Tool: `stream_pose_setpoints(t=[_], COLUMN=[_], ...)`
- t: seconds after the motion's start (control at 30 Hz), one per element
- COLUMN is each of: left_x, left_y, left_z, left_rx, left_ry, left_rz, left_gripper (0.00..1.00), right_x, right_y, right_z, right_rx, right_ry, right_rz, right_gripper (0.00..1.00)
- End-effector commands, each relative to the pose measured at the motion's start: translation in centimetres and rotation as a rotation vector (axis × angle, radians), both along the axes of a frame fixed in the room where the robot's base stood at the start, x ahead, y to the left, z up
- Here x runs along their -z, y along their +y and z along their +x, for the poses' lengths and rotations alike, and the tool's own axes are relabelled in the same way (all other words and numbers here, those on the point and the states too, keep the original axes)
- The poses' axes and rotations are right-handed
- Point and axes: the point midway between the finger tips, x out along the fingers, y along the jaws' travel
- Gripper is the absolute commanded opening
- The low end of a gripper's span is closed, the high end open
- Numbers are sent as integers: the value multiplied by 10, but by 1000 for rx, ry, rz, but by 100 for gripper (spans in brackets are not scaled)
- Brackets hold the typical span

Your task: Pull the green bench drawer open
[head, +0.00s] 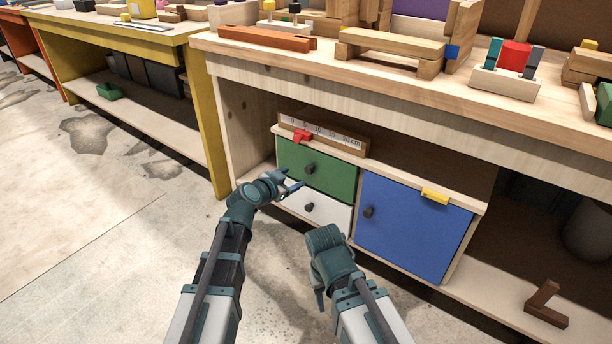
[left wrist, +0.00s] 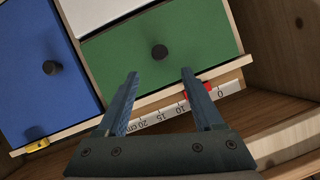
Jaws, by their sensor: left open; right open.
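The green drawer (head: 331,174) is the upper left front of the bench cabinet and looks shut. Its dark round knob (head: 309,169) sits mid-front. My left gripper (head: 292,180) is open just in front of the green drawer, near the knob. In the left wrist view, the green drawer (left wrist: 165,50) is upside down, and its knob (left wrist: 159,52) lies ahead of and between the open fingers (left wrist: 158,82), apart from them. My right gripper (head: 320,298) hangs lower, in front of the cabinet, pointing down and empty.
Below the green drawer is a white drawer (head: 317,208). To its right is a blue door (head: 412,222). A ruler block (head: 325,136), a red piece (head: 303,135) and a yellow piece (head: 434,196) are on the cabinet top. The floor in front is free.

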Motion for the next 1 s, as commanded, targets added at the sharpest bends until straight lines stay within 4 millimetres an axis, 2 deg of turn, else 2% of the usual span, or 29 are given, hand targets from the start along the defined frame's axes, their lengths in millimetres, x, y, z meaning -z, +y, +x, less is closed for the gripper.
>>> stream_pose_setpoints(t=[0.03,0.1,0.4,0.63,0.97,1.0], left_x=[9,14,32,37,37,37], left_y=[-6,-13,-36,-43,-45,-45], left_z=[14,26,67,80,81,81], left_rx=[2,2,2,0,0,0], left_ry=[0,0,1,1,1,1], left_rz=[1,1,0,1,1,1], left_gripper=[68,68,68,68,68,65], right_x=[9,14,32,36,37,37], right_y=[0,0,0,0,0,0], right_z=[0,0,0,1,1,1], right_rx=[0,0,0,0,0,0], right_ry=[0,-1,-2,-3,-3,-3], right_rz=[0,0,1,1,1,1], right_gripper=[50,50,50,50,50,50])
